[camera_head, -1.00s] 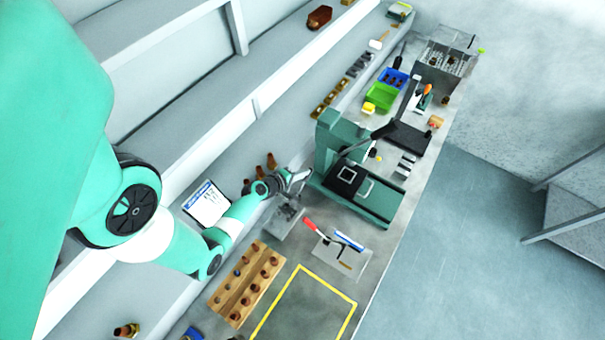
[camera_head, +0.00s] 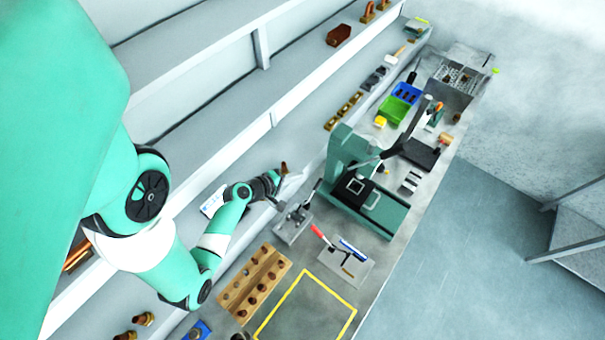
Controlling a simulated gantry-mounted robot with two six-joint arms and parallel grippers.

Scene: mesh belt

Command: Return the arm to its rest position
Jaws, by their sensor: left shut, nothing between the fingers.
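My left arm comes in from the left in the head view. Its gripper (camera_head: 284,190) is shut and empty, above the back of the bench beside the green press (camera_head: 345,160). A small grey fixture (camera_head: 293,224) lies just below it in the picture. Part of the white sheet with blue print (camera_head: 211,203) is hidden behind my forearm. My right gripper is not in view.
Green (camera_head: 393,109) and blue (camera_head: 406,93) bins stand farther off.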

